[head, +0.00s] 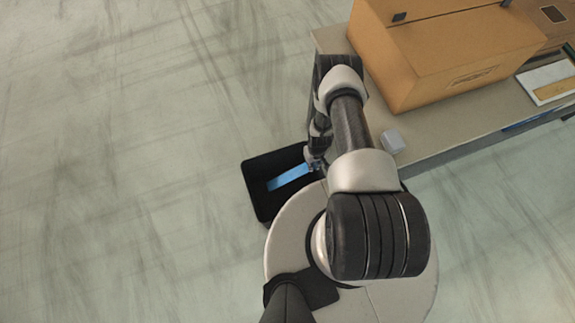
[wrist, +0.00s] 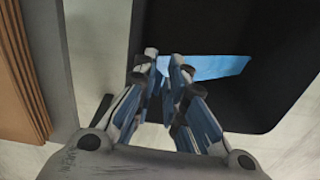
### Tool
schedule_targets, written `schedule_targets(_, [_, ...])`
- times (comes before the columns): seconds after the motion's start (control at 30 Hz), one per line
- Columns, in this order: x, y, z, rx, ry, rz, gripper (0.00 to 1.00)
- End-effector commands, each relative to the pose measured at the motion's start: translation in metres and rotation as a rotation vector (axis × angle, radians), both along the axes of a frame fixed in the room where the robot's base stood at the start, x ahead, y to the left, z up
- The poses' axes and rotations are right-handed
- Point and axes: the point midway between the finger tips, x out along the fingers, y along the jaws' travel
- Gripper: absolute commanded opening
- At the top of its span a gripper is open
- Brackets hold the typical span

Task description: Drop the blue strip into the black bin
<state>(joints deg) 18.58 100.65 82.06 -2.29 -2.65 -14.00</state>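The blue strip (head: 289,177) is a flat, light blue piece. Its near end lies between the fingertips of my gripper (head: 314,162), and the rest sticks out to the left over the black bin (head: 257,194). In the wrist view the strip (wrist: 215,67) extends right from between the fingertips of my gripper (wrist: 164,60), which are close together on its end. The dark inside of the black bin (wrist: 270,108) is behind and below it. The bin is open-topped and stands on the floor. My arm and base hide its right side.
A table (head: 435,128) stands to the right, with a large orange-brown box (head: 440,55) on it. A small white object (head: 391,141) sits near the table's front edge, and a framed panel (head: 550,84) lies farther right. The floor to the left is clear.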

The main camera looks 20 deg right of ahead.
Motion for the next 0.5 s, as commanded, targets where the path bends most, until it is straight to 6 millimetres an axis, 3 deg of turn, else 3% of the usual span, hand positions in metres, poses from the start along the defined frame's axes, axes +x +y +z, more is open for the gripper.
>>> schedule_targets(0.2, [0.0001,0.0,0.0001,0.0,0.0,0.0,0.28])
schedule_targets(0.5, [0.0002,-0.0001,0.0009,0.0,0.0,0.0,0.28])
